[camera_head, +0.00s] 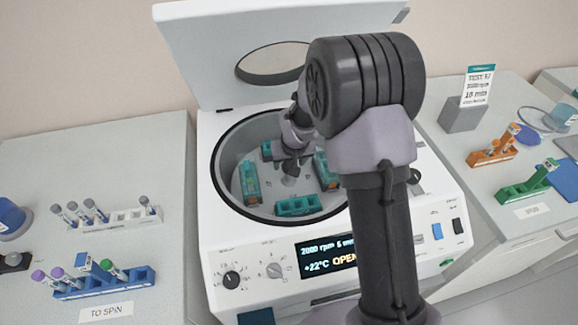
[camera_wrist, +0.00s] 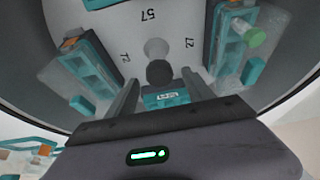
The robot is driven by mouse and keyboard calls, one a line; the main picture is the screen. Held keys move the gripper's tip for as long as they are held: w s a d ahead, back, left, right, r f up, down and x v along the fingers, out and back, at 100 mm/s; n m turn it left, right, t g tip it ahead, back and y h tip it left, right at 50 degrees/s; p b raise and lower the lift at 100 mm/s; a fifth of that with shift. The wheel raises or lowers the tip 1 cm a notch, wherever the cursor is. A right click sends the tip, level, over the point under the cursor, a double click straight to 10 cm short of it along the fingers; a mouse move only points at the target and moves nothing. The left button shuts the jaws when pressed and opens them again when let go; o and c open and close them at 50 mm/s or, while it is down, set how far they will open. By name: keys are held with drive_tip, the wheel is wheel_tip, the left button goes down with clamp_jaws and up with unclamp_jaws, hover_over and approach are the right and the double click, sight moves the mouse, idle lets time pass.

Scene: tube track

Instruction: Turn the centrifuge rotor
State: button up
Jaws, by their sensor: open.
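The centrifuge (camera_head: 215,255) stands with its lid (camera_head: 200,60) raised and its round bowl open. The rotor inside carries teal buckets: a left one (camera_head: 249,183), a front one (camera_head: 298,206) and a right one (camera_head: 325,172), with another partly hidden at the back. My gripper (camera_head: 290,170) is down in the bowl over the rotor's middle. In the wrist view the two fingers of my gripper (camera_wrist: 163,88) are apart, with a teal bucket (camera_wrist: 165,98) showing between them. A dark round hub (camera_wrist: 159,72) lies just beyond. Contact cannot be told.
A white rack (camera_head: 120,220) and a blue rack (camera_head: 105,285) with tubes stand on the left bench. An orange rack (camera_head: 490,153) and a green rack (camera_head: 527,185) stand on the right. The bowl rim (camera_head: 213,165) surrounds my gripper.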

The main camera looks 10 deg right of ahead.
drive_tip(key=shift+w+f, duration=0.2)
drive_tip(key=shift+f, duration=0.35)
drive_tip(key=shift+c, duration=0.4)
clamp_jaws()
